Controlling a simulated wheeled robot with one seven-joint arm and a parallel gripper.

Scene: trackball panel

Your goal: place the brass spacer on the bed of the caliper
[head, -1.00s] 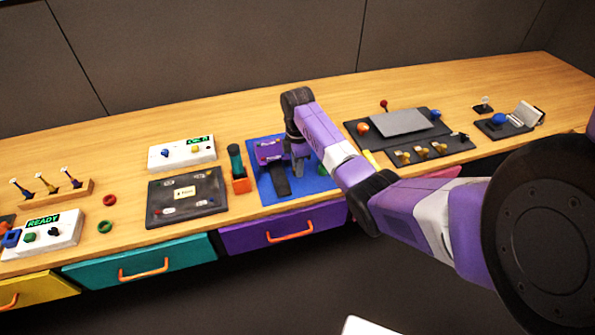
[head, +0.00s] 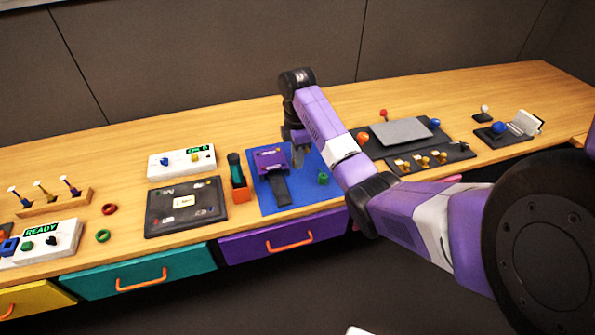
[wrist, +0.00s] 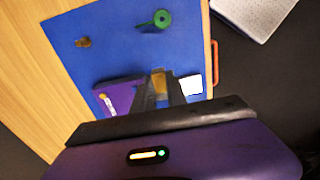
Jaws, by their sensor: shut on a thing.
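The caliper (head: 271,161) is a purple body with a dark bar on the blue mat (head: 312,192) in the head view. In the wrist view its purple part (wrist: 120,97) is partly hidden behind my fingers. My gripper (head: 298,155) is above the mat, beside the purple body in the picture; the gap to it is hard to judge. In the wrist view my gripper (wrist: 159,78) is shut on a brass-coloured piece (wrist: 159,85), seemingly the brass spacer. My fingers hide much of it, and it is too small to make out in the head view.
A green ring-like piece (wrist: 160,19) and a small brown piece (wrist: 83,42) lie on the mat. An orange holder with a dark-green handle (head: 238,180) stands left of the mat. A dark panel (head: 186,206) is further left. Bare blue mat shows around the pieces.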

